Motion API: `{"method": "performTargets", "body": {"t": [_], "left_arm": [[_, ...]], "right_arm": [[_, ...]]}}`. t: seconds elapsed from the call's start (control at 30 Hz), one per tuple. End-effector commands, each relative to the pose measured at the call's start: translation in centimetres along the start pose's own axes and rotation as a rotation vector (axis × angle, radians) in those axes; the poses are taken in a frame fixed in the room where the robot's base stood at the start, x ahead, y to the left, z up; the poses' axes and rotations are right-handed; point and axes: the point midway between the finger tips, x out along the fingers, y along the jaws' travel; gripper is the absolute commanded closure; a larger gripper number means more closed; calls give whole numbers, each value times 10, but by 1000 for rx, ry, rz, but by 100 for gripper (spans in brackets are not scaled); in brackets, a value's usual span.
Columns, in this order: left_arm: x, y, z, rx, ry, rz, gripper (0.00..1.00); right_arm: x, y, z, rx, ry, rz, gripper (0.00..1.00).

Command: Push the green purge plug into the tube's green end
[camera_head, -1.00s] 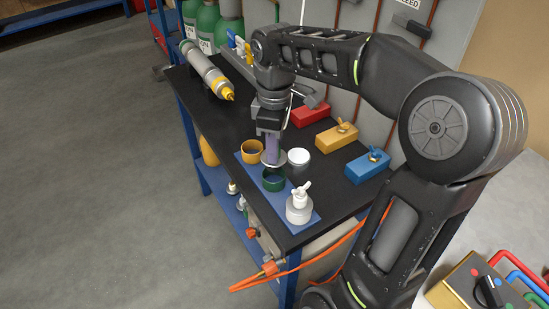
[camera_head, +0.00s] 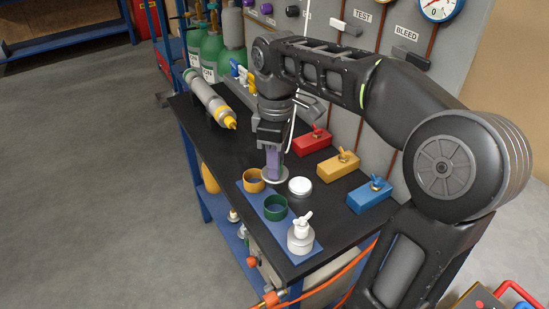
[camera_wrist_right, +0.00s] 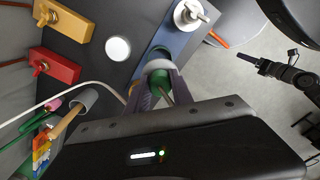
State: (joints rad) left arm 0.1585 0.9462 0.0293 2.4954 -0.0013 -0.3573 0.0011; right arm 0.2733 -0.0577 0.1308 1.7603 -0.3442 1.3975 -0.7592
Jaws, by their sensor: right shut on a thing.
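My right gripper (camera_head: 273,160) is shut on a small piece with a pale grey disc (camera_head: 274,174) at its bottom. It holds the piece above the bench, near the green cup (camera_head: 275,207). In the right wrist view (camera_wrist_right: 160,85) the held piece lies between the fingers, in front of a green rim; how much of the green belongs to the piece, I cannot tell. The grey tube (camera_head: 208,97) lies at the back left of the bench, with a yellow nozzle end (camera_head: 229,121) toward me. My left gripper (camera_wrist_right: 248,61) shows small and dark in the wrist view.
Red (camera_head: 311,142), yellow (camera_head: 338,166) and blue (camera_head: 369,194) blocks line the panel side.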

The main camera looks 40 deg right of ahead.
Motion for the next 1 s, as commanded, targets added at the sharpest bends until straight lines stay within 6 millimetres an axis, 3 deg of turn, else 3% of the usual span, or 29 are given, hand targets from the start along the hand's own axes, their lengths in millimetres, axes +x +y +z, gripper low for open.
{"method": "performTargets", "body": {"t": [0.17, 0.37, 0.5, 0.6, 0.73, 1.0], "left_arm": [[0, 0, 0, 0, 0, 0, 20], [0, 0, 0, 0, 0, 0, 20], [0, 0, 0, 0, 0, 0, 20], [0, 0, 0, 0, 0, 0, 20], [0, 0, 0, 0, 0, 0, 20], [0, 0, 0, 0, 0, 0, 20]], "right_arm": [[11, 0, -24, 73, 0, -3, 100], [43, -9, -89, 296, -2, -5, 100], [70, -25, -139, 478, -3, -4, 100], [85, -36, -165, 580, -2, -1, 100], [94, -44, -181, 655, 1, 0, 100], [96, -45, -183, 671, 2, 0, 100]]}}
